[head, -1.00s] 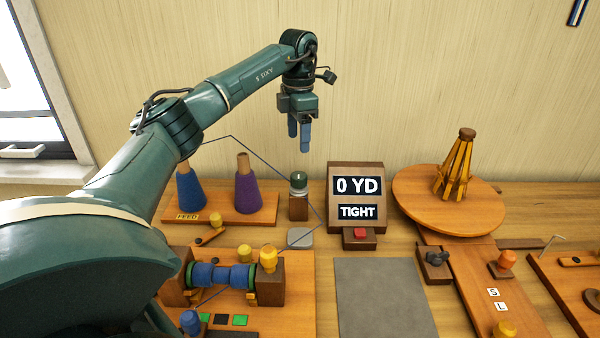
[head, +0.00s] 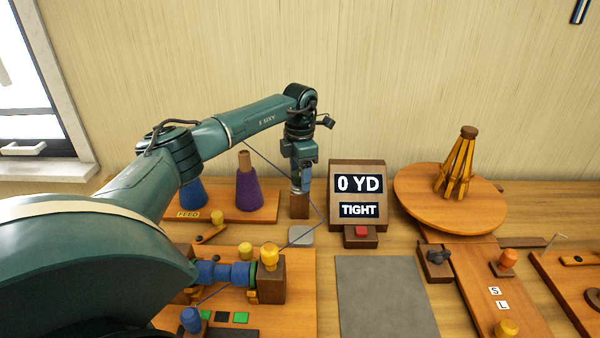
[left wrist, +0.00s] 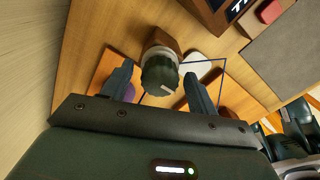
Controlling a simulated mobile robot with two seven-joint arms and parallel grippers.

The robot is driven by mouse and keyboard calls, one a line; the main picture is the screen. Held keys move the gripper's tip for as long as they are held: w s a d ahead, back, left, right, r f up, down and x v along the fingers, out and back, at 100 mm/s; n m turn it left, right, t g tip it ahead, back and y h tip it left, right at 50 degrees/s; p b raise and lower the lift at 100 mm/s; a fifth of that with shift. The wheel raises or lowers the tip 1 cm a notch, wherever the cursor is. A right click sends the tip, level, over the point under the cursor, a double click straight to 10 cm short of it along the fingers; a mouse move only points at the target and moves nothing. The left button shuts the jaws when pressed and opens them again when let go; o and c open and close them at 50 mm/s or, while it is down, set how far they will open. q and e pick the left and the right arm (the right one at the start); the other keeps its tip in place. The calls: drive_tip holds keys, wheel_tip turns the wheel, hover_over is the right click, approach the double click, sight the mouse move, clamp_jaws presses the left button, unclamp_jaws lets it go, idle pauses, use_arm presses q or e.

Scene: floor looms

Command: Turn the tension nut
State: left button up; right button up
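The tension nut, a dark green knob with a pale mark on its top (left wrist: 160,77), sits on a small wooden post (head: 299,208). In the head view the nut is mostly hidden by my left gripper (head: 302,181), which points straight down over the post. In the left wrist view the nut lies between the two open blue fingers, with a visible gap on each side. My right gripper is not in view.
Blue (head: 193,193) and purple (head: 248,188) yarn cones stand left of the post. A red button (head: 361,231) is in front of the display. The wooden turntable (head: 420,213) is at the right. A grey mat (head: 385,298) lies bare in front.

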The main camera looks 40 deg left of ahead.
use_arm(q)
drive_tip(key=c, duration=1)
drive_tip(key=shift+o, duration=0.2)
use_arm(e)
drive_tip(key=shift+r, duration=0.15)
